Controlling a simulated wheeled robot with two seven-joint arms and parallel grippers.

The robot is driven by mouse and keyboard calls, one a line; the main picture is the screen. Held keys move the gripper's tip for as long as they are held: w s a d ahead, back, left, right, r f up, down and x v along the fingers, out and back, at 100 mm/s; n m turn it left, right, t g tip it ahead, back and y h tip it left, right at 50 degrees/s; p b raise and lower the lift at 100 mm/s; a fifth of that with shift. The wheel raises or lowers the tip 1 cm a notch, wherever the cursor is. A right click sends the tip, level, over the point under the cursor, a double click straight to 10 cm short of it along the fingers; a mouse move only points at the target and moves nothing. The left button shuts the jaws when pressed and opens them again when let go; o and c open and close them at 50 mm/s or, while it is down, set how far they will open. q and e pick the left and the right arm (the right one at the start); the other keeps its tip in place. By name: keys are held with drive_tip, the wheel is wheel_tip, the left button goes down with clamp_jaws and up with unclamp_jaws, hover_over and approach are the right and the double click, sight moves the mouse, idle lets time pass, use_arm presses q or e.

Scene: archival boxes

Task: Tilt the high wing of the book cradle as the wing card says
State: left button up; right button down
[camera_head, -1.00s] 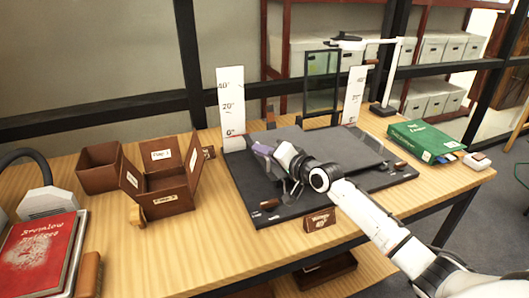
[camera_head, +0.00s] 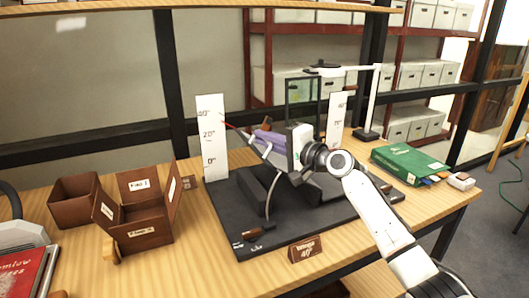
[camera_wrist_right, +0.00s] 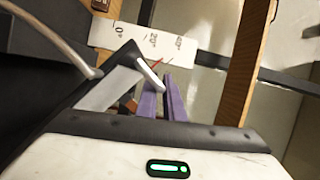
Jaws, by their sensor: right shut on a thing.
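The book cradle (camera_head: 235,215) has a dark base on the table. Its left wing, largely hidden behind my gripper, is tilted up over a curved stay (camera_head: 273,192). A thin red pointer (camera_head: 236,127) reaches to the left scale (camera_head: 210,150), its tip between 20° and 40°, nearer 40°. The scale also shows in the wrist view (camera_wrist_right: 125,36). The wing card (camera_head: 306,250) in front reads 40°. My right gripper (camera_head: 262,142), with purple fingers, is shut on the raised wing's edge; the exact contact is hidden. My left gripper is out of view.
A second scale (camera_head: 337,120) and a glass panel (camera_head: 302,100) stand behind the cradle. A lamp (camera_head: 374,105) and green book (camera_head: 410,163) are at right. Brown boxes (camera_head: 140,225) and a red book (camera_head: 22,278) are at left. A small brown piece (camera_head: 252,232) lies on the cradle's front.

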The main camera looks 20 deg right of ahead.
drive_tip(key=shift+d+r+m, duration=0.3)
drive_tip(key=shift+d+r, duration=0.2)
drive_tip(key=c, duration=1.9)
unclamp_jaws()
drive_tip(key=v, duration=1)
drive_tip(key=shift+s+b, duration=0.15)
drive_tip(key=shift+b, duration=0.2)
drive_tip(key=shift+f, duration=0.1)
